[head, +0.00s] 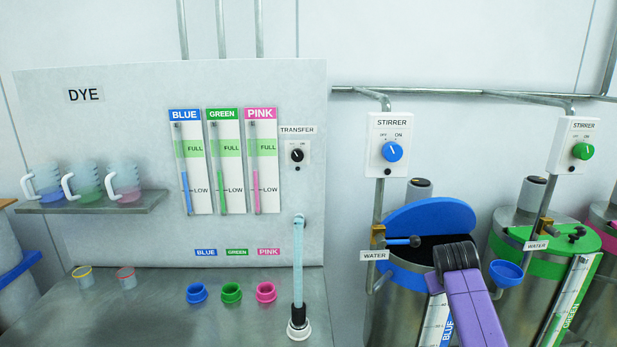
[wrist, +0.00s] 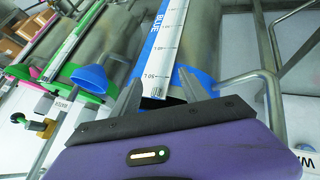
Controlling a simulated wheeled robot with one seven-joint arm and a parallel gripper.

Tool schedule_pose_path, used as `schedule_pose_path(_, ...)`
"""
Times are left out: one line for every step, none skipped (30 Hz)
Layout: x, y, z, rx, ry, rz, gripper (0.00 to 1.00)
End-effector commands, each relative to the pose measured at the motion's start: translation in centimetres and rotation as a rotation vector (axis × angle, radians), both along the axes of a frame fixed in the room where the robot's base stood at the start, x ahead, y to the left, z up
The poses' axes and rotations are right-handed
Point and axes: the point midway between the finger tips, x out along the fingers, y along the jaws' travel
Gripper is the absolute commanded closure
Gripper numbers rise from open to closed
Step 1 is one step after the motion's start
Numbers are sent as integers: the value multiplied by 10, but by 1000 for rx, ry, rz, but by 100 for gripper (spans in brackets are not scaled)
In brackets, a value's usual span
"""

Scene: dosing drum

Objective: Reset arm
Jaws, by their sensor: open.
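My purple arm comes up from the lower right in the head view. The dark end of my gripper (head: 457,257) is at the front of the blue drum (head: 405,310), overlapping its dark opening; its fingers are hidden there. In the wrist view my gripper (wrist: 160,92) shows two grey fingers spread apart, with nothing held between them. The blue drum's white level scale (wrist: 168,40) and blue rim (wrist: 205,82) lie beyond the fingers. The blue lid (head: 430,214) is raised at the drum's back. I cannot tell whether the gripper touches the drum.
A blue funnel (head: 506,273) is close right of my arm. The green drum (head: 525,250) has its green lid (head: 575,237) down. A blue-ended lever (head: 403,241) and pipes crowd the left side. The dye bench (head: 150,305) holds cups and coloured ports; jugs sit on a shelf (head: 110,204).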

Motion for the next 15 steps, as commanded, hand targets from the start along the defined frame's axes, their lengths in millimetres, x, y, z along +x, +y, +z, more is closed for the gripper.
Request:
schedule_pose_path(-12, 8, -31, 7, -10, 13, 48)
schedule_pose_path(-17, 12, -44, 11, -22, 20, 48)
schedule_pose_path(-26, 17, -62, 17, -35, 30, 48)
schedule_pose_path(-32, 21, -74, 21, -46, 36, 48)
schedule_pose_path(-39, 26, -86, 25, -57, 42, 48)
schedule_pose_path(-49, 31, -102, 31, -72, 51, 48)
schedule_pose_path(-57, 35, -113, 35, -83, 58, 48)
schedule_pose_path(-65, 39, -124, 40, -93, 63, 48)
schedule_pose_path(-76, 45, -138, 47, -107, 72, 48)
schedule_pose_path(-85, 49, -148, 52, -118, 78, 48)
schedule_pose_path(-94, 52, -157, 56, -129, 83, 48)
schedule_pose_path(-108, 58, -169, 63, -143, 90, 48)
schedule_pose_path(-118, 61, -178, 68, -154, 95, 48)
schedule_pose_path(-128, 65, -186, 73, -165, 100, 48)
schedule_pose_path(-141, 71, -195, 81, -179, 107, 48)
